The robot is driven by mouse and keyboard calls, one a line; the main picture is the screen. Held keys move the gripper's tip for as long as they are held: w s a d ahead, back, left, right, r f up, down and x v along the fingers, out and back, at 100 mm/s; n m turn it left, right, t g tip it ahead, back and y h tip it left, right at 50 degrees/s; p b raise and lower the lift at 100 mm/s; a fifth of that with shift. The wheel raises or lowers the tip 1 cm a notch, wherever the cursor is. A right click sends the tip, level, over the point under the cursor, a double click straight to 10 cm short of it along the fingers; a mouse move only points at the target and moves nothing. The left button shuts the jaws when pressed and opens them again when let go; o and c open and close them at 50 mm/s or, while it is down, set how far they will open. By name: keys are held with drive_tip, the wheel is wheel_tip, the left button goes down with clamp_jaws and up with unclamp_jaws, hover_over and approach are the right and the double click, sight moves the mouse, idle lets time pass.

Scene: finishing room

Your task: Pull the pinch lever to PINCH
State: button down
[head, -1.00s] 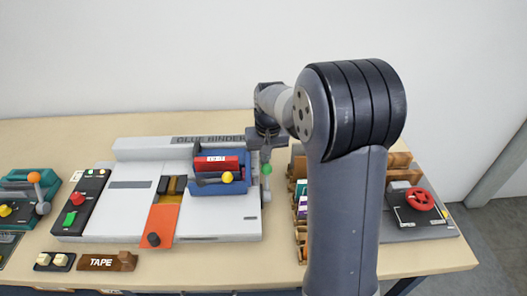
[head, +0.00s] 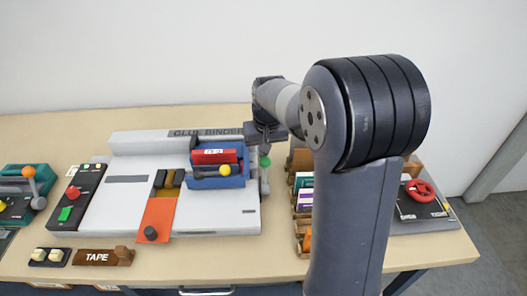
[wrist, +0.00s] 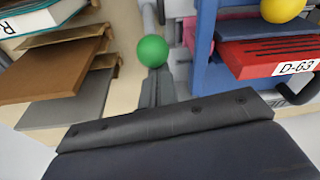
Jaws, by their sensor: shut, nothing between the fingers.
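The glue binder (head: 110,205) is a pale machine on the table. A lever with a green ball knob (head: 265,161) stands at its right side; the ball shows close up in the wrist view (wrist: 152,51). A blue carriage (head: 218,182) on the binder holds a red block (head: 214,157) marked D-63 and a dark lever with a yellow knob (head: 225,170). I cannot read a PINCH label, so I cannot tell which lever bears it. My gripper (wrist: 156,88) is shut and empty, its tips just short of the green ball, with no clear contact visible.
A wooden rack of cards (head: 302,215) stands right of the binder, close to my gripper. A panel with a red wheel (head: 421,191) lies farther right. At left are a control strip (head: 72,200), a TAPE block (head: 97,256) and a teal device (head: 28,178).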

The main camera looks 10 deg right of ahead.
sight(264, 161)
drive_tip(key=shift+s+b, duration=0.2)
drive_tip(key=shift+b, duration=0.2)
drive_tip(key=s+t+b, duration=0.1)
drive_tip(key=b, duration=0.1)
drive_tip(key=s+t+b, duration=0.1)
drive_tip(key=b, duration=0.1)
drive_tip(key=s+t+b, duration=0.1)
drive_tip(key=b, duration=0.2)
drive_tip(key=shift+s+a+r+t+h, duration=0.2)
drive_tip(key=shift+a+t+h, duration=0.2)
drive_tip(key=s+t+b, duration=0.1)
drive_tip(key=b, duration=0.2)
drive_tip(key=s+t+b, duration=0.1)
drive_tip(key=b, duration=0.2)
drive_tip(key=s+a+t+b, duration=0.1)
drive_tip(key=s+t+b, duration=0.1)
drive_tip(key=b, duration=0.1)
drive_tip(key=shift+r+h, duration=0.15)
drive_tip(key=shift+h, duration=0.15)
drive_tip(key=shift+s+b, duration=0.6)
drive_tip(key=shift+b, duration=0.05)
drive_tip(key=shift+s, duration=0.1)
